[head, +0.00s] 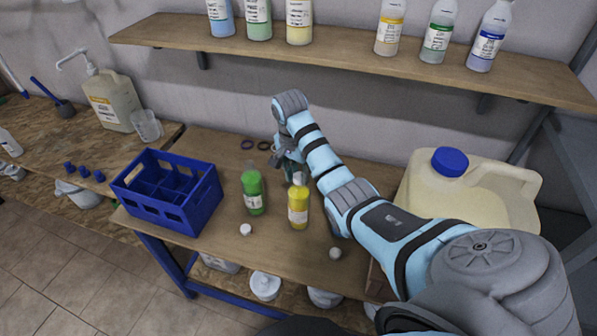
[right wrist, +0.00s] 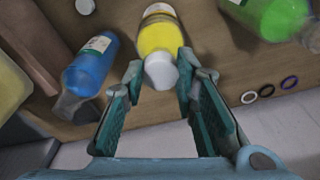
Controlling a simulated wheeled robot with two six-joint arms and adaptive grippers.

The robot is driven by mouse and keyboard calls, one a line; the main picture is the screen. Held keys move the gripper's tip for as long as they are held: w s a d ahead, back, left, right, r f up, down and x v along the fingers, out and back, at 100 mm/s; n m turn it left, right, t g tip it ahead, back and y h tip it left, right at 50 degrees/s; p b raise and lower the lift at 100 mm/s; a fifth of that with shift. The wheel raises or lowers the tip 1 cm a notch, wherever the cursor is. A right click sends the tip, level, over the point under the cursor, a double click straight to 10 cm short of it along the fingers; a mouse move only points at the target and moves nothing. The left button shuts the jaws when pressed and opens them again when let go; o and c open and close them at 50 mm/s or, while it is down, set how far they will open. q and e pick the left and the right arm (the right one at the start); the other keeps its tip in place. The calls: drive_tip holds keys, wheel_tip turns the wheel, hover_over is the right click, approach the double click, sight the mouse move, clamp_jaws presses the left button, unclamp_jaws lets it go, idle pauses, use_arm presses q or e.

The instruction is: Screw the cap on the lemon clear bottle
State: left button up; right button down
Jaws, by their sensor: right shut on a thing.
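The yellow bottle (head: 298,214), likely the lemon one, stands upright on the wooden table. It also shows in the right wrist view (right wrist: 160,32). A white cap (right wrist: 161,71) is between my right gripper's (right wrist: 160,73) fingertips, which are shut on it. The cap is at the mouth of the yellow bottle; I cannot tell whether it is threaded. In the head view my right gripper (head: 291,170) is behind the bottle's top, partly hidden. My left gripper is not in view.
A green bottle (head: 253,194) stands left of the yellow one; a blue bottle (right wrist: 91,65) is hidden in the head view. Loose white caps (head: 245,229) (head: 335,253) lie in front. A blue crate (head: 180,218) stands left, a large jug (head: 425,190) right. A shelf (head: 350,62) runs above.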

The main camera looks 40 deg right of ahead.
drive_tip(key=c, duration=1.6)
unclamp_jaws()
drive_tip(key=shift+o, duration=0.6)
drive_tip(key=n, duration=0.5)
drive_tip(key=shift+t, duration=0.3)
drive_tip(key=n, duration=0.4)
drive_tip(key=shift+d+y, duration=0.1)
drive_tip(key=shift+y, duration=0.3)
drive_tip(key=n, duration=0.3)
drive_tip(key=shift+s+d, duration=0.1)
drive_tip(key=n, duration=0.5)
drive_tip(key=shift+y, duration=0.4)
clamp_jaws()
